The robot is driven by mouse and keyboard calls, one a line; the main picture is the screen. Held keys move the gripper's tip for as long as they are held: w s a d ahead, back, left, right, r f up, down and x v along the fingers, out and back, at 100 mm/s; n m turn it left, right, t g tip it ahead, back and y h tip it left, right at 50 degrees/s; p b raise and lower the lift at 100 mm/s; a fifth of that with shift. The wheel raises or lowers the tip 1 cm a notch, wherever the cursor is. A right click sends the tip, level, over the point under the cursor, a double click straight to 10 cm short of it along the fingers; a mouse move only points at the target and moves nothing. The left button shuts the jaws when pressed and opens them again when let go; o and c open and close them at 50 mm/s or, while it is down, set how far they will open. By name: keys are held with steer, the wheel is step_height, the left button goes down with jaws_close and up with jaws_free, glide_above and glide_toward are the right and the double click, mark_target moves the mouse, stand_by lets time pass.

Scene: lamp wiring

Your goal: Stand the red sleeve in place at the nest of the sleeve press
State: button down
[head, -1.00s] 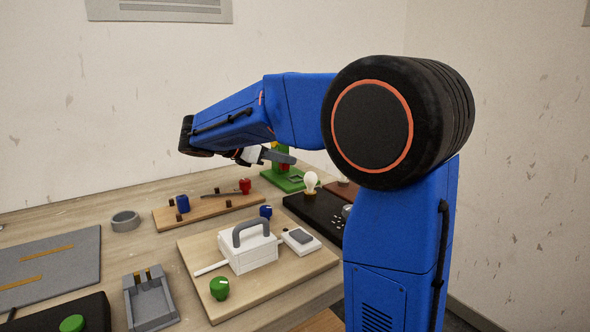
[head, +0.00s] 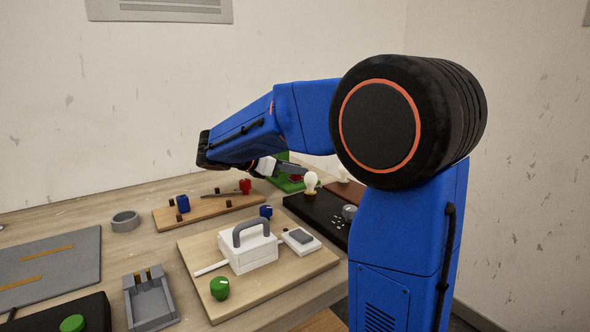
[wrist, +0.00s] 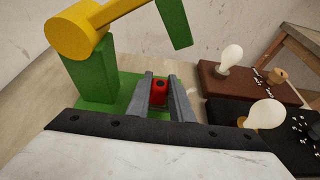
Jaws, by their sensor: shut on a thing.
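The red sleeve (wrist: 159,92) is between the two grey fingers of my gripper (wrist: 160,82), which is shut on it. In the head view a bit of the red sleeve (head: 296,178) shows by the fingertips of my gripper (head: 300,171). The sleeve press has a green base and column (wrist: 90,72), a yellow drum (wrist: 77,30) and a yellow arm with a green piece hanging from it. The sleeve shows over the green base, right of the column. The nest is hidden, and I cannot tell whether the sleeve touches the base.
A black board (wrist: 235,112) with a bulb (wrist: 266,113) lies right of the press. A brown board (wrist: 225,80) with another bulb (wrist: 231,58) is behind it. A wooden board (head: 212,205) with blue and red pieces is left of my gripper in the head view.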

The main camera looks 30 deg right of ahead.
steer(key=c, duration=1.6)
jaws_free()
steer(key=shift+r, duration=0.1)
steer(key=v, duration=1.2)
